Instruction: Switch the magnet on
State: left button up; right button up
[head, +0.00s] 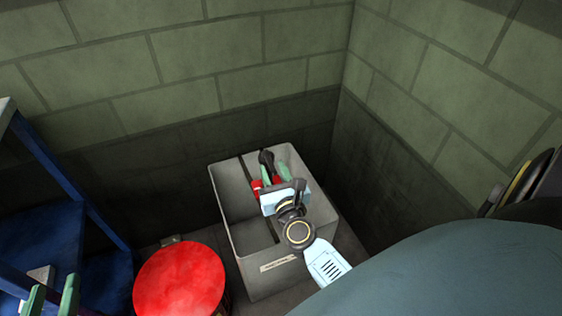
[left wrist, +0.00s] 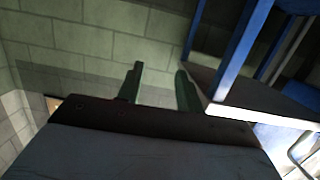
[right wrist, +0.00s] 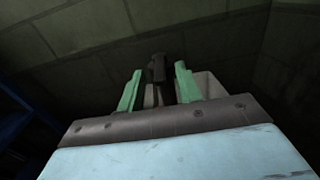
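A dark upright tool-like part with a rounded black top (head: 266,158) stands in the right compartment of a grey bin (head: 228,200). Red parts (head: 257,188) show beside it; I cannot tell whether they belong to it, or surely that it is the magnet. My right gripper (head: 275,172) reaches over that compartment, its green fingers on either side of the dark part. In the right wrist view the dark part (right wrist: 158,68) shows between the spread fingertips, with gaps at both sides. My left gripper (head: 54,290) is open and empty at the lower left.
A red round top (head: 180,280) stands left of the bin. A blue shelf frame (head: 60,185) is at the far left, close to the left gripper in the left wrist view (left wrist: 228,50). Block walls meet behind the bin. The bin's left compartment looks empty.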

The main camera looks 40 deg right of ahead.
pick_arm(q)
jog(key=shift+s+a+f+g, duration=0.2)
jog(key=shift+f+g, duration=0.1)
jog(key=shift+f, duration=0.15)
jog(key=shift+s+a+f+g, duration=0.15)
jog(key=shift+f+g, duration=0.15)
jog(key=shift+f, duration=0.15)
pick_arm(e)
jog(key=v, duration=1.2)
jog(key=shift+s, duration=0.4)
pick_arm(q)
jog(key=shift+d, duration=0.1)
pick_arm(e)
jog(key=shift+a, duration=0.15)
